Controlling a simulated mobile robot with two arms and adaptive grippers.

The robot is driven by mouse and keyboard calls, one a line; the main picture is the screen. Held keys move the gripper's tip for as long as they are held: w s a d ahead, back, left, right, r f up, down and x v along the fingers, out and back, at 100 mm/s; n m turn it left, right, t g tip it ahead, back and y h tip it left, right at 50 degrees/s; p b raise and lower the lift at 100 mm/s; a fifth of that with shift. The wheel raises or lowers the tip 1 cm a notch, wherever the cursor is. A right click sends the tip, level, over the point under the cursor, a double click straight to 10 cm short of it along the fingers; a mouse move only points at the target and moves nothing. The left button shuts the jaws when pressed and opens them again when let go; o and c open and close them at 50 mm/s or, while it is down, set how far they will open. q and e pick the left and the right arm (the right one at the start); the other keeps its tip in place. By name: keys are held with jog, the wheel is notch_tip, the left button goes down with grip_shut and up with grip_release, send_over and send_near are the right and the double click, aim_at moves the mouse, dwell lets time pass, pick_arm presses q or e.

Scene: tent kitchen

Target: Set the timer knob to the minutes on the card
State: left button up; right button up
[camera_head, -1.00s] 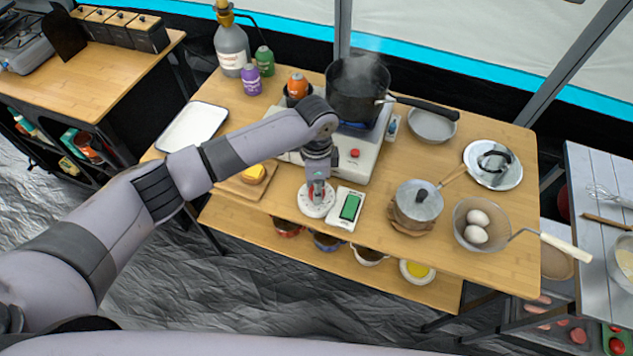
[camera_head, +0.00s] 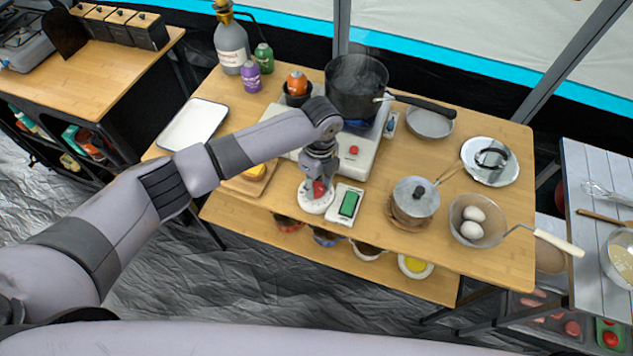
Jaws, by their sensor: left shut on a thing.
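The timer is a white round dial (camera_head: 314,204) at the front edge of the wooden table, with a red knob (camera_head: 319,189) on top. My left gripper (camera_head: 318,186) comes down over it from above and is shut on the red knob. The gripper hides part of the knob and dial, so the pointer and the markings cannot be read. Just right of the dial lies a white rectangular piece with a green panel (camera_head: 348,204); no number on it is legible, and I cannot tell whether it is the card. My right gripper is not in view.
Behind the gripper stands a stove (camera_head: 357,165) with a steaming dark pot (camera_head: 356,84). To the right are a small lidded pot (camera_head: 415,196) and a strainer with eggs (camera_head: 466,238). A board with yellow food (camera_head: 252,180) lies left, near a white tray (camera_head: 193,124).

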aim_at(319, 184)
pick_arm(q)
jog(key=shift+m, duration=0.3)
dwell(0.4)
jog(key=o, duration=1.2)
jog(key=shift+c, duration=0.2)
notch_tip(319, 184, up, 12)
jog(key=shift+w+d, duration=0.25)
jog(key=shift+w, duration=0.05)
